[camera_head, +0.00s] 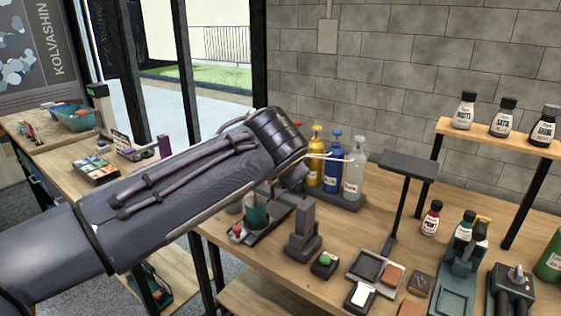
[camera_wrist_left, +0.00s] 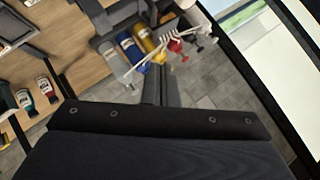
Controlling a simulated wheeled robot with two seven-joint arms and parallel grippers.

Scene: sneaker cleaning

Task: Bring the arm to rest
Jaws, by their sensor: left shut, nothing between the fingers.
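My left arm (camera_head: 160,190) reaches in from the left across the head view, over the workbench (camera_head: 270,285). Its wrist hides most of the left gripper in that view. In the left wrist view the left gripper (camera_wrist_left: 160,72) is shut, with nothing held between its fingers. Beyond its tips are the spray bottles, a blue one (camera_wrist_left: 130,48) and a yellow one (camera_wrist_left: 145,40). Pale thin strands (camera_wrist_left: 165,45) cross near the tips; I cannot tell what they belong to. My right gripper is not in view.
Yellow (camera_head: 315,160), blue (camera_head: 333,165) and clear (camera_head: 353,180) spray bottles stand in a tray behind the wrist. A dark stand (camera_head: 405,165) rises right of them. A shelf (camera_head: 500,135) with small bottles is farther right. Several small tools and trays crowd the bench front.

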